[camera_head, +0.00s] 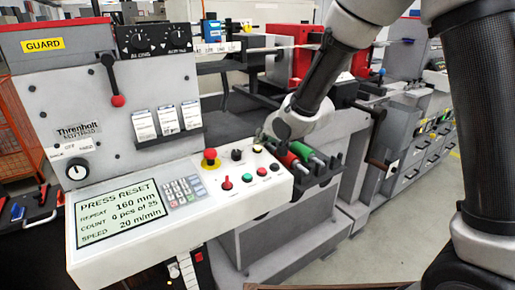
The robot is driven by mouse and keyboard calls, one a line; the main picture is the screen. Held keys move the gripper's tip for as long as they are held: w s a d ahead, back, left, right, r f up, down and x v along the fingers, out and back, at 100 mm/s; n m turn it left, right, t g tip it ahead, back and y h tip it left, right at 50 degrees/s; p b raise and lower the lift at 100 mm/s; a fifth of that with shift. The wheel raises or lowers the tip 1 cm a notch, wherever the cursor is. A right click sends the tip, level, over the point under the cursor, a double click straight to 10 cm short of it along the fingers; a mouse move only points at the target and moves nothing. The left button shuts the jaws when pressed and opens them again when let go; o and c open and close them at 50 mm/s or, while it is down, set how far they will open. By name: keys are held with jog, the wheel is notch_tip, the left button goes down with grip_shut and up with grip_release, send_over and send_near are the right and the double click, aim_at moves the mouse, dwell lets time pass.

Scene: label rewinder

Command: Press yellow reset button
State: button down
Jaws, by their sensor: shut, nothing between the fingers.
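The machine's white control panel (215,207) slopes toward me. Its display (118,213) reads PRESS RESET, 160 mm repeat, a count of 25 and 20 m/min. A small yellow spot, which looks like the yellow reset button (257,149), shows at the panel's back right, right of a black knob (236,155). My gripper (262,139) is shut and empty, pointing down just over that spot and partly covering it. I cannot tell whether it touches the button.
A red mushroom button on a yellow collar (210,158) stands left of the black knob. Red and green handled tools (306,152) stand close right.

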aim_at(262, 152)
jog(key=shift+f, duration=0.65)
dwell(0.7)
jog(key=shift+r, duration=0.9)
jog(key=shift+s+d+r, duration=0.15)
jog(key=shift+s+r, duration=0.05)
jog(key=shift+r, duration=1.05)
jog(key=shift+s+d+r, duration=0.1)
jog(key=shift+s+r, duration=0.1)
jog(key=shift+r, duration=1)
